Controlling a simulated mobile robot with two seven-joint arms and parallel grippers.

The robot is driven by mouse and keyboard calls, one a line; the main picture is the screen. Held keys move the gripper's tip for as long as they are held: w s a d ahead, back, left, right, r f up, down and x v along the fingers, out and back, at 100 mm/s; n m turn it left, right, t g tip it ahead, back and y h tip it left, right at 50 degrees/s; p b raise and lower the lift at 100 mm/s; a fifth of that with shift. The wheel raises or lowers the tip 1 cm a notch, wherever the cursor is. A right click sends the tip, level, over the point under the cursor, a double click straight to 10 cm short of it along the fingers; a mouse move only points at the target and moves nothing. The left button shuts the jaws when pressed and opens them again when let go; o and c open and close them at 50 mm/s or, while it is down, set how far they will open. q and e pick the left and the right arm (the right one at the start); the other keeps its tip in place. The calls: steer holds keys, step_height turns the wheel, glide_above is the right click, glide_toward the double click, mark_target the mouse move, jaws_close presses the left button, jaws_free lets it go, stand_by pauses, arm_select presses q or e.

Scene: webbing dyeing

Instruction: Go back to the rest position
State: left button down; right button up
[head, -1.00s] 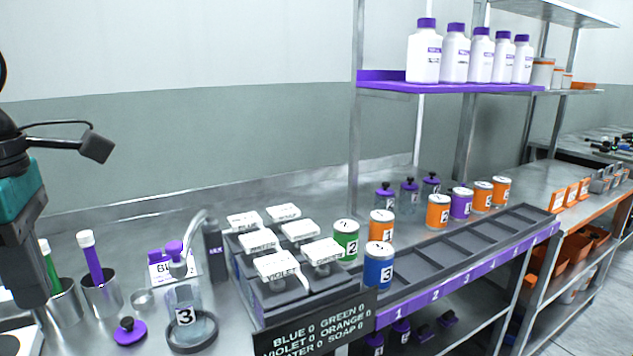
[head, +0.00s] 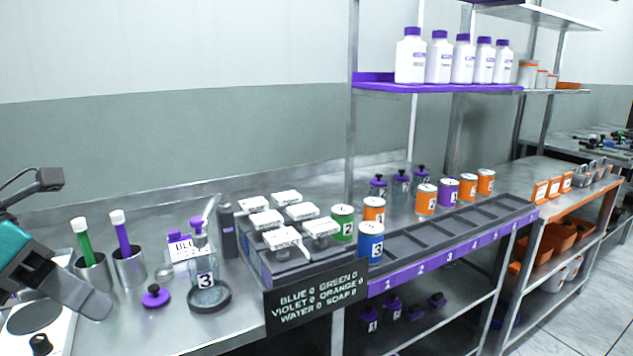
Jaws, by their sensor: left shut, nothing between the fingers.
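My left gripper (head: 95,304) comes in at the left edge, below a teal band and a small dark camera on my arm. Its grey fingers are closed and empty, pointing down and right beside the steel cups. It is in front of the white hot plate (head: 42,322) and left of the purple knobbed lid (head: 156,296). My right gripper is out of view.
A glass jar marked 3 (head: 204,270) stands on a dark ring. Steel cups (head: 128,268) hold green and purple tubes. A grey dispenser block (head: 262,262) sits behind a black count sign (head: 318,302). Numbered cans (head: 370,242) stand near the slotted rack (head: 405,253).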

arm_select(q)
steer(key=w+a+f+n+t+p, duration=0.1)
steer(key=w+a+f+n+t, duration=0.1)
steer(key=f+n+t, duration=0.8)
steer(key=w+a+f+n+t, duration=0.2)
steer(key=a+f+n+t, duration=0.3)
steer(key=n, duration=0.9)
steer(key=s+d+f+n+g+y, duration=0.2)
steer(key=s+d+f+n, duration=0.1)
steer(key=d+f+n, duration=0.2)
steer(key=s+d+f+n+g+y+p, duration=0.1)
steer(key=s+d+f+n+g+y, duration=0.1)
steer(key=s+d+f+n, duration=0.2)
steer(key=s+d+f+n+g+y, duration=0.1)
steer(key=d+f+n, duration=0.4)
steer(key=f, duration=0.6)
steer(key=s+n+y, duration=0.1)
steer(key=s+n, duration=0.1)
steer(key=shift+s+d+f+n+g, duration=0.25)
steer(key=shift+s+d+n+g, duration=0.05)
steer(key=shift+g, duration=0.1)
